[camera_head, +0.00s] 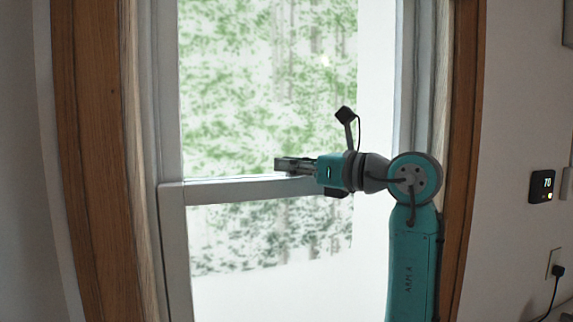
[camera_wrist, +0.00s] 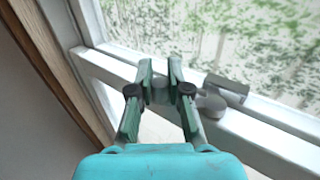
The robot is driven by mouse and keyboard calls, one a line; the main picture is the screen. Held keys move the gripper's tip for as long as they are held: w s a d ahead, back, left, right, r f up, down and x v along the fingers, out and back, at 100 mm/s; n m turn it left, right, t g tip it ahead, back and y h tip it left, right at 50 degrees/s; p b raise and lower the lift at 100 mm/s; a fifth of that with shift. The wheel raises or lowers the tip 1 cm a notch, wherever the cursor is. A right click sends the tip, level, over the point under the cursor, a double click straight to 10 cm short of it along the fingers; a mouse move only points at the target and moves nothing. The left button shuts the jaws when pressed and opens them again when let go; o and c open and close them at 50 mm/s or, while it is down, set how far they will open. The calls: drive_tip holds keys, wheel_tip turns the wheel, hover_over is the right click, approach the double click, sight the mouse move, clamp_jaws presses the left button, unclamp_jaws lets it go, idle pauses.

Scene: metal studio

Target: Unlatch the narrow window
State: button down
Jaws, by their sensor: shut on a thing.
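The narrow window (camera_head: 265,188) fills the middle of the head view, with a white lower sash and a wooden surround. Its grey latch (camera_wrist: 226,90) sits on the sash's top rail in the wrist view, just right of my fingers. My gripper (camera_wrist: 160,75) is at the rail, its two green-padded fingers close together around a small grey rounded piece, which looks like the latch's lever. In the head view my gripper (camera_head: 284,164) reaches in from the right just above the rail. There the latch cannot be told apart from the fingers.
The wooden side frames (camera_head: 95,150) stand at either side of the window. A thermostat (camera_head: 542,186) and a plugged-in cord (camera_head: 557,285) are on the wall at the right. The glass above the rail is clear.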

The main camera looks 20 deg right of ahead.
drive_tip(key=shift+s+d+n+g+y, duration=0.55)
drive_tip(key=shift+n+g+y, duration=0.85)
drive_tip(key=shift+g, duration=0.7)
drive_tip(key=shift+s+d+n+g+y, duration=0.45)
drive_tip(key=shift+n+g+y, duration=0.55)
drive_tip(key=shift+n+g, duration=0.95)
drive_tip(key=shift+s+d+n+g+y, duration=0.55)
drive_tip(key=shift+n+g+y, duration=0.75)
drive_tip(key=shift+g, duration=0.95)
drive_tip(key=shift+w+d, duration=0.1)
drive_tip(key=c, duration=1.1)
unclamp_jaws()
wheel_tip(320, 180, up, 10)
